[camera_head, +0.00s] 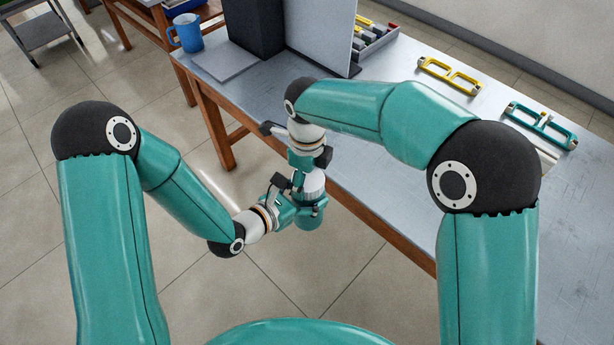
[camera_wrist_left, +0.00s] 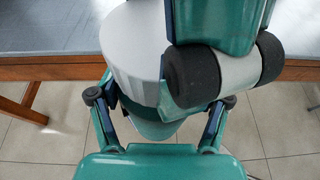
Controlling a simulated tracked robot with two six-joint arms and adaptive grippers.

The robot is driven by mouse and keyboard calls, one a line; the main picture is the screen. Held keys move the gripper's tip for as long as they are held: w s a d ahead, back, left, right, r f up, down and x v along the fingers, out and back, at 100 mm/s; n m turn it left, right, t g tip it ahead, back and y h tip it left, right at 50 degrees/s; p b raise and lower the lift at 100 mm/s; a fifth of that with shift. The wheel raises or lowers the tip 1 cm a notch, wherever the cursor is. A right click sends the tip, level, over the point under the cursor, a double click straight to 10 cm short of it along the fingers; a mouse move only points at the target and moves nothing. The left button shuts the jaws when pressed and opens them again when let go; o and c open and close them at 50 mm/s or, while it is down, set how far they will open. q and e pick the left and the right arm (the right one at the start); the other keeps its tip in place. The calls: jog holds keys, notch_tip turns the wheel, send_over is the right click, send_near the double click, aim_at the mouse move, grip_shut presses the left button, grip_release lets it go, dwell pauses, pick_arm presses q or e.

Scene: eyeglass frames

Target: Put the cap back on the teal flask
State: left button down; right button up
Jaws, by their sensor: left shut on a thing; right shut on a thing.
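The teal flask (camera_head: 311,222) is held beyond the table's near edge, over the floor. My left gripper (camera_head: 298,206) is shut around it; the flask's teal body also shows between the fingers in the left wrist view (camera_wrist_left: 152,130). A pale grey-white cap (camera_head: 314,184) is directly above the flask, and it is large in the left wrist view (camera_wrist_left: 133,55). My right gripper (camera_head: 309,158) is above and shut on the cap, partly covering it. Cap and flask look lined up and close together. I cannot tell whether the cap is seated, as fingers hide the join.
The grey table (camera_head: 400,130) lies behind the grippers. It holds a blue mug (camera_head: 188,33), a dark box (camera_head: 256,25), an upright grey panel (camera_head: 322,38), a tray (camera_head: 375,43), yellow eyeglass frames (camera_head: 449,76) and teal frames (camera_head: 541,125). The table's middle is mostly clear.

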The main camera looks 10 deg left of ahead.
jog(key=shift+w+r+m, duration=0.1)
jog(key=shift+w+m, duration=0.1)
jog(key=shift+m, duration=0.7)
jog(key=o, duration=1.1)
jog(key=shift+c, duration=0.2)
jog(key=shift+s, duration=0.1)
jog(key=shift+s+r, duration=0.1)
jog(key=shift+r, duration=2.1)
jog(key=shift+c, duration=0.5)
